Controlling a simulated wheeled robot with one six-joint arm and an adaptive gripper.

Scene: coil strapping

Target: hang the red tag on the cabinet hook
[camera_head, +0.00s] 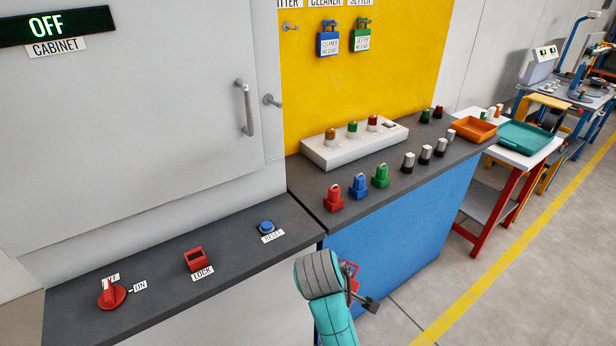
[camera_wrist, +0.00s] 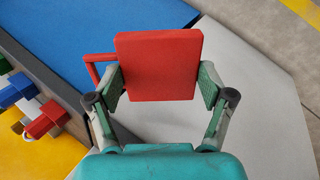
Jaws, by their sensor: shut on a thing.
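My gripper (camera_wrist: 160,85) is shut on the red tag (camera_wrist: 158,62), a flat red block with a thin red loop sticking out to the left. Its two fingers press on the block's left and right sides. In the head view the tag (camera_head: 351,283) shows only partly behind my wrist, out in front of the blue counter side. The cabinet hook (camera_head: 272,101) is a small grey peg to the right of the cabinet door handle, up and left of my gripper, and bare. The cabinet (camera_head: 140,130) is shut, and its display reads OFF.
Red, blue and green padlocks (camera_head: 359,186) stand on the dark counter. A red rotary switch (camera_head: 112,294), a red lock block (camera_head: 199,259) and a blue reset button (camera_head: 266,227) are on the cabinet ledge. Padlocks hang on the yellow board (camera_head: 390,60).

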